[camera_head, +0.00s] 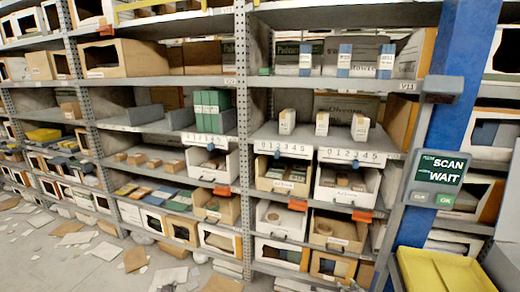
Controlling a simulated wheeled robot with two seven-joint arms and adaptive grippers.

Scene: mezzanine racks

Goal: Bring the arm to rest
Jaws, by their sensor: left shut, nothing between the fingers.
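I cannot make out either of my grippers or arms in the head view. No arm comes in from the left edge, and nothing held shows. The nearest fixture is a blue rack post (446,125) on the right. A dark green sign (440,169) reading "SCAN WAIT" is mounted beside it, with a green OK button (445,199) below.
Grey metal shelves (300,137) hold cartons, small boxes and labelled bins (347,185). A yellow tray (445,272) sits at the lower right, near the post. Scattered cardboard and paper (135,259) lie on the floor at the lower left.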

